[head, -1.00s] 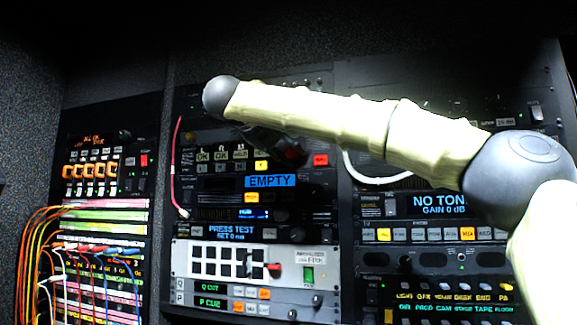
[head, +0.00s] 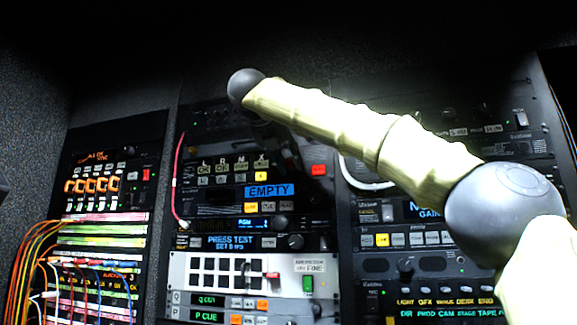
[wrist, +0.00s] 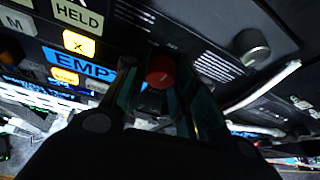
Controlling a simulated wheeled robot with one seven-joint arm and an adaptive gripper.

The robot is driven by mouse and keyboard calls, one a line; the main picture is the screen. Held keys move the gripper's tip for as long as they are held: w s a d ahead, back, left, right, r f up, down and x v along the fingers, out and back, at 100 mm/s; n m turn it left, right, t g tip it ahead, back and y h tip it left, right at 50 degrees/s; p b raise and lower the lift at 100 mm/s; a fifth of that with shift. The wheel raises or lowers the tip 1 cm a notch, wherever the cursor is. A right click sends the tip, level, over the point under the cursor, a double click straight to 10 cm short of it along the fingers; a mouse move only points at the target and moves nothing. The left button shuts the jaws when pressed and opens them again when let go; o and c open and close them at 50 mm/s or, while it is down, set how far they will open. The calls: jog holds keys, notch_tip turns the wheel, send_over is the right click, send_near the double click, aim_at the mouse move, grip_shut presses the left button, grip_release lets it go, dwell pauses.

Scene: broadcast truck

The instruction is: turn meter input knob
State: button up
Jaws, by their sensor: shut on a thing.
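A red round knob (wrist: 160,71) with a pale mark on its face sits between the two fingers of my gripper (wrist: 158,88) in the wrist view. The gripper is shut on it. I cannot read a label beside the knob. In the head view my dark gripper (head: 290,150) reaches to the upper part of the middle rack, right of the lettered buttons and left of a red square button (head: 318,169). The knob is hidden there behind the gripper.
A blue EMPTY display (head: 269,190) is left of and below the gripper; it also shows in the wrist view (wrist: 82,67). A grey knob (wrist: 252,47) stands to the right. A white cable (head: 366,178) loops close by. Orange patch cords (head: 33,255) hang at far left.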

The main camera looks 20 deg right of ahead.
jog(key=shift+a, duration=0.1)
dwell(0.3)
jog(key=o, duration=0.9)
jog(key=shift+s, duration=0.1)
jog(key=shift+o, duration=0.7)
jog(key=shift+s+a+r, duration=0.1)
jog(key=v, duration=1.2)
